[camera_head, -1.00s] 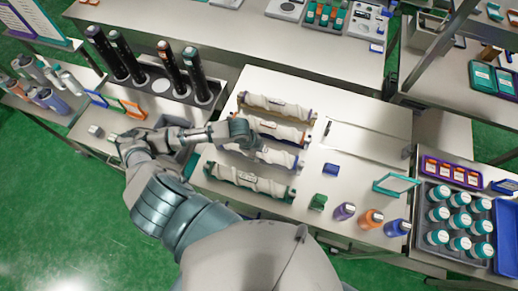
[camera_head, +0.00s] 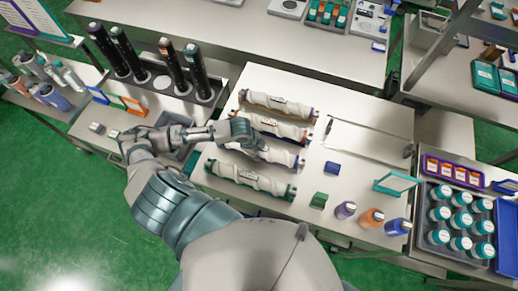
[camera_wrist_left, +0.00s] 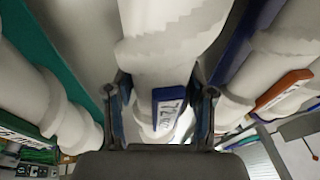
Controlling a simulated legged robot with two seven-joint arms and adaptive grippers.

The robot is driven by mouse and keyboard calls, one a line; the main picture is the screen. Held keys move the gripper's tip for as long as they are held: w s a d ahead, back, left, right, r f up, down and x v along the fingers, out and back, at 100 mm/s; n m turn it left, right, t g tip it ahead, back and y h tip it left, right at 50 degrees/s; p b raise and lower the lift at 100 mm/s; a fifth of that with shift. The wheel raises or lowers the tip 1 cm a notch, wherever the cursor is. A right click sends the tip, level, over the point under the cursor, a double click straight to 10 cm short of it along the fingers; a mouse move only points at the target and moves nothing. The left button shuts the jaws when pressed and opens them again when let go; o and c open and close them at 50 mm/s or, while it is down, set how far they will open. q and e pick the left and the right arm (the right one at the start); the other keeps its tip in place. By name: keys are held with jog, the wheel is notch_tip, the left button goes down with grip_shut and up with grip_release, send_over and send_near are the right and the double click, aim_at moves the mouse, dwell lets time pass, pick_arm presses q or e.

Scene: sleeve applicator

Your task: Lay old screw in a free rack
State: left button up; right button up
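Several long white screw-like rolls lie side by side on the middle table, with purple, orange, blue and teal ends. The head view shows the purple-ended roll (camera_head: 278,103), the orange-ended roll (camera_head: 285,130), the blue-ended roll (camera_head: 278,155) and the teal-ended roll (camera_head: 250,178). My left gripper (camera_head: 252,146) is over the blue-ended roll. In the left wrist view its fingers (camera_wrist_left: 161,112) stand apart on either side of a white roll (camera_wrist_left: 165,65) with a blue label. Slim gaps seem to show beside it; firm contact is not visible. My right gripper is out of view.
A dark rack (camera_head: 182,88) at the upper left holds several upright black cylinders, with a pale round spot free between them. Small bottles (camera_head: 372,217) and a tray of teal-capped jars (camera_head: 440,237) stand at the right. A flat pale panel (camera_head: 370,140) lies right of the rolls.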

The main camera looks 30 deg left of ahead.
pick_arm(q)
jog(key=o, duration=0.5)
jog(key=v, duration=1.2)
